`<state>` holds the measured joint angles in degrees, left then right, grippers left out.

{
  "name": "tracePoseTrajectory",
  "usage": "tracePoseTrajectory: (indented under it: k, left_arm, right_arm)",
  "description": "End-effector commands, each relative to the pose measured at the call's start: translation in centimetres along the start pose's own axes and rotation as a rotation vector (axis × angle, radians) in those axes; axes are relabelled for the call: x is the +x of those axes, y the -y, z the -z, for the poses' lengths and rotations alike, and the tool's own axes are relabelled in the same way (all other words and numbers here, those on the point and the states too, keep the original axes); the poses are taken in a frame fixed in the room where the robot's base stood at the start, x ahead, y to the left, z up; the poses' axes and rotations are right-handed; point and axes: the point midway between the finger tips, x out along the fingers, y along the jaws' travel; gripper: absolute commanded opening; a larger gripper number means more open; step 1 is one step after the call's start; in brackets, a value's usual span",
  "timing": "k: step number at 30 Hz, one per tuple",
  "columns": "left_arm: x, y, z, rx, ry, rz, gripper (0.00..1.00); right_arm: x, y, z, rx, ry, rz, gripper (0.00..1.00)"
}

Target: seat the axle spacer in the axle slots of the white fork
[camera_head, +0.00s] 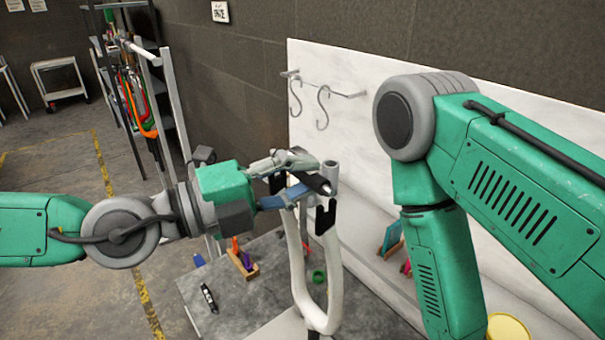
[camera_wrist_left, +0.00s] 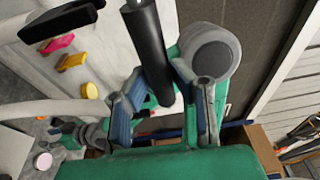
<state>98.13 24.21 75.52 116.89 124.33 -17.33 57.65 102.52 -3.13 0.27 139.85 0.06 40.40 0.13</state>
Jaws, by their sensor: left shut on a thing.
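The axle spacer, a dark cylinder (camera_head: 314,183), is gripped by my left gripper (camera_head: 291,184). In the left wrist view the spacer (camera_wrist_left: 149,52) runs up from between the fingers (camera_wrist_left: 163,112). The white fork (camera_head: 334,284) stands with its two legs pointing up and black ends at the tips. The spacer is close to these tips in the head view; I cannot tell whether it touches them. In the left wrist view a white fork leg (camera_wrist_left: 62,107) passes at the left. My right arm fills the right side of the head view; its gripper is out of view.
A grey table (camera_head: 245,298) carries a black marker (camera_head: 209,298) and a wooden holder (camera_head: 243,265). A white panel (camera_head: 345,115) with hanging hooks (camera_head: 323,107) stands behind. A yellow round item (camera_head: 508,328) is at lower right. A tool rack (camera_head: 140,95) stands at the left.

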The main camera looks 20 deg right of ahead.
Motion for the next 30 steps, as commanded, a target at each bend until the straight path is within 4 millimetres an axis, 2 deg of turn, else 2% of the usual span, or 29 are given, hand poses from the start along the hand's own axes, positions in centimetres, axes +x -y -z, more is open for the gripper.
tracePoseTrajectory:
  k: [30]
  left_arm:
    - [0.0, -2.0, 0.0, -0.002, 0.001, 0.0, 0.0]
  right_arm:
    - [0.3, 0.0, 0.0, 0.0, 0.0, 0.0, 0.32]
